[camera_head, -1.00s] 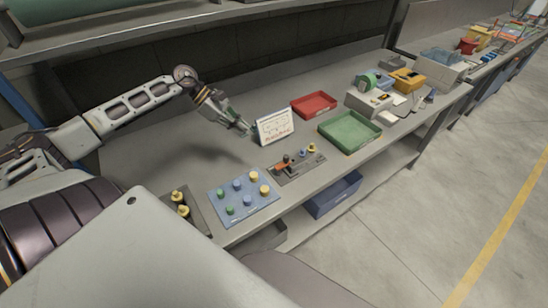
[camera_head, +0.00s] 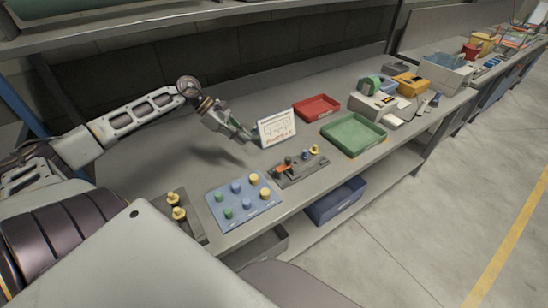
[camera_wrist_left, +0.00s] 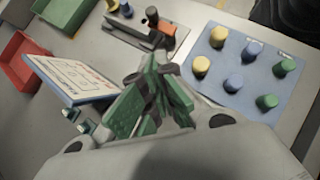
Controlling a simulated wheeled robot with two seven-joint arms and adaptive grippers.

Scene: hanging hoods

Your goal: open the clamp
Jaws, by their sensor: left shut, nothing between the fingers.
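The clamp (camera_head: 285,167) has an orange-red handle and sits on a dark grey base plate (camera_head: 318,165) near the front edge of the bench. In the left wrist view the clamp (camera_wrist_left: 162,27) is beyond my fingertips, partly seen near the top. My left gripper (camera_head: 246,134) is shut and empty, above the bench behind and left of the clamp, apart from it. In the left wrist view its green-padded fingers (camera_wrist_left: 154,68) meet at the tips. My right gripper is not in view.
A white instruction card (camera_head: 277,128) stands close beside my left gripper. A blue board with several knobs (camera_head: 271,206) lies left of the clamp. A red tray (camera_head: 316,108) and a green tray (camera_head: 353,134) are behind and right. Bare bench (camera_head: 165,165) lies to the left.

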